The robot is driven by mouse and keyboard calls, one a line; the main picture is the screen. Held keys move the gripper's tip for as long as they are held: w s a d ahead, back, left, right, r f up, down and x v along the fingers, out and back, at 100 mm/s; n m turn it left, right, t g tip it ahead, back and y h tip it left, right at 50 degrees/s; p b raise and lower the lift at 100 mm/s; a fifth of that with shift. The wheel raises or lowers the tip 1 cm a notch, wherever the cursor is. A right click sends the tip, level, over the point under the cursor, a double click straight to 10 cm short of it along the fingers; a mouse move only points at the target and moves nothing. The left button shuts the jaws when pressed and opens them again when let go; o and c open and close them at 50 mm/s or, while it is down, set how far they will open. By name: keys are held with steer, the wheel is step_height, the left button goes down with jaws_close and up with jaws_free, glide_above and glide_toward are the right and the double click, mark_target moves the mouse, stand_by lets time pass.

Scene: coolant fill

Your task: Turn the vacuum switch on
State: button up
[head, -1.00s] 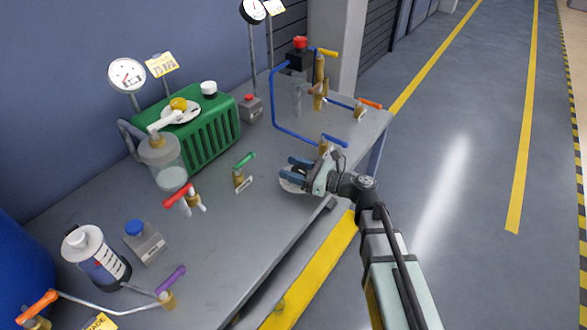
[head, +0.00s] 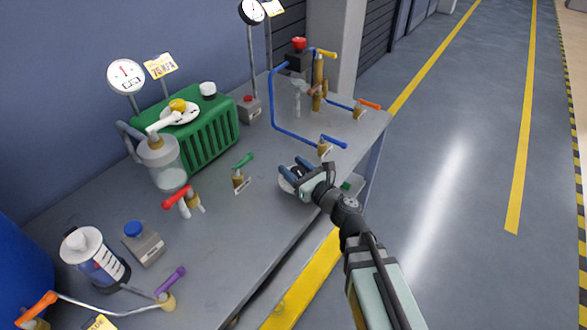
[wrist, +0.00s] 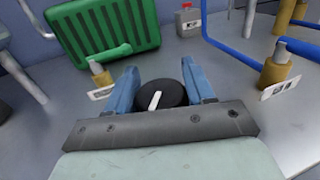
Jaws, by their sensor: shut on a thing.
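A round black knob (wrist: 160,94) with a white pointer bar sits between the blue fingers of my gripper (wrist: 162,90) in the wrist view. The pointer leans slightly right of upright in that view. In the head view, my gripper (head: 297,172) is low at the bench's right front edge, shut on this knob, with part of a pale round plate (head: 286,186) showing beneath. The fingers and palm hide much of the knob there. I see no readable label naming it as the vacuum switch.
A green ribbed unit (head: 205,130) stands at the back of the grey bench (head: 240,235). A green-handled valve (head: 238,178) is left of my gripper. A blue-handled valve (head: 325,148) and blue pipe (head: 273,100) are close on the right.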

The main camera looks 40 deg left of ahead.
mark_target(295, 167)
steer(key=shift+m+t+h, duration=0.4)
steer(key=shift+m+t, duration=0.3)
steer(key=shift+t, duration=0.4)
steer(key=shift+w+m+t, duration=0.15)
steer(key=shift+m+t, duration=0.15)
steer(key=shift+t, duration=0.1)
steer(key=o, duration=1)
steer(key=shift+r, duration=5)
